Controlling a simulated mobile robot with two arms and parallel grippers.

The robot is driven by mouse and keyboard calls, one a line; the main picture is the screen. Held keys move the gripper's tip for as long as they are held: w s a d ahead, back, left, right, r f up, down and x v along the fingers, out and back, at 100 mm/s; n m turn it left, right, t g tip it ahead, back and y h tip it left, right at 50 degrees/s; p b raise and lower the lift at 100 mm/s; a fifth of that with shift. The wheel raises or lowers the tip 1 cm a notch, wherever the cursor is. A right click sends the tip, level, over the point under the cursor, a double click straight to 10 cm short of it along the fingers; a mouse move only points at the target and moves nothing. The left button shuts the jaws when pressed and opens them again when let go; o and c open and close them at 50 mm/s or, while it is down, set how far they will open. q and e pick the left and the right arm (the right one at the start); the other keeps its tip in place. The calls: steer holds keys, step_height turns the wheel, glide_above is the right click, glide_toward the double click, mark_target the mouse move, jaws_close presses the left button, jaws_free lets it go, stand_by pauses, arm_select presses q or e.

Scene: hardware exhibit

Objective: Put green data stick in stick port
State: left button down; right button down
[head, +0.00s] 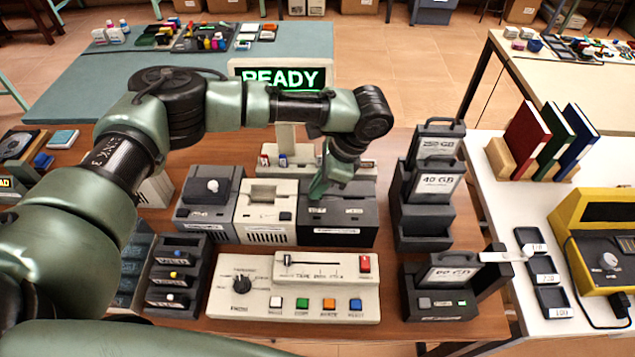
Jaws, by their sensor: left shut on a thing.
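My left gripper (322,187) is above the left part of a dark grey box (355,218), its fingertips low over the top face. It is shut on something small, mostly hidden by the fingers. I cannot make out a green data stick apart from the green gripper. The stick port cannot be picked out for certain; the dark grey box under the gripper has small labels on its top. A pale rack (300,158) behind it holds small sticks, one red and one blue. My right gripper is not in view.
A beige control panel (230,305) with coloured buttons stands in front. A cream slotted box (263,210) is directly left of the dark box. A cartridge rack (425,235) stands to the right. A READY sign (285,78) is behind my arm.

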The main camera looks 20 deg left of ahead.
arm_select(q)
steer(key=shift+f, duration=0.2)
steer(key=c, duration=1.5)
jaws_free()
step_height(320, 180, up, 8)
steer(key=p, duration=0.9)
steer(key=shift+r, duration=0.1)
